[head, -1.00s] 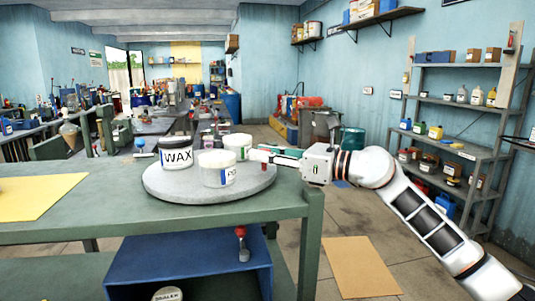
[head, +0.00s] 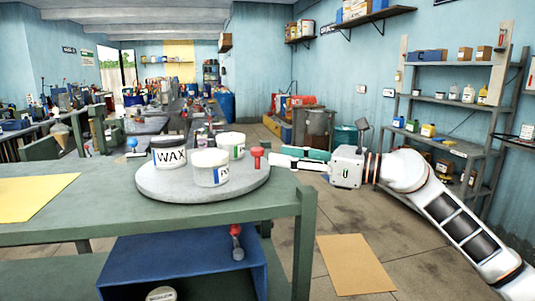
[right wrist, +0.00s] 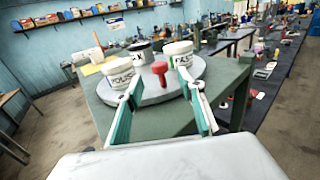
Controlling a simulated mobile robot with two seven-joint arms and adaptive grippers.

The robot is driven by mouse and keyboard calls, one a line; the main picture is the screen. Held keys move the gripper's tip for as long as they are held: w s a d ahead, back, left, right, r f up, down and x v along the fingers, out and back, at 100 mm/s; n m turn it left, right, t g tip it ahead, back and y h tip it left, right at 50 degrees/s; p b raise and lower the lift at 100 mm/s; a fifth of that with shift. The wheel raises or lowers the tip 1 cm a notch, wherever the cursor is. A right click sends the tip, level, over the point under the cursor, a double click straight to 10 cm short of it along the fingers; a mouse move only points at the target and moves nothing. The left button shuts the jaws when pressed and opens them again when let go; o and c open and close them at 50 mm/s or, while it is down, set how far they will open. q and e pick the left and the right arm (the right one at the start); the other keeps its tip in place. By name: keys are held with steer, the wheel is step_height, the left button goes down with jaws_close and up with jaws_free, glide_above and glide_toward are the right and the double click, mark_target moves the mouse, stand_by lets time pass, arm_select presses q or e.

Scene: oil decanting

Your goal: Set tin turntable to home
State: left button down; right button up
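The tin turntable (head: 240,188) is a round grey disc on a green table. It carries a dark-sided tin marked WAX (head: 168,152), a white labelled tin (head: 210,167) and another white tin (head: 231,146). A red T-shaped handle (head: 257,157) stands upright at its right edge. My right gripper (head: 287,158) is just right of this handle, with its fingers spread and apart from it. In the right wrist view the red handle (right wrist: 160,72) shows between the two open fingers (right wrist: 160,88), beyond their tips. My left gripper is out of view.
The green table (head: 110,205) has a yellow sheet (head: 35,195) at its left. A blue box (head: 185,265) with a red knob is below the tabletop. A grey shelf (head: 440,145) with bottles stands at the right. A brown mat (head: 353,265) lies on the floor.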

steer(key=shift+v, duration=2.35)
steer(key=shift+s, duration=0.1)
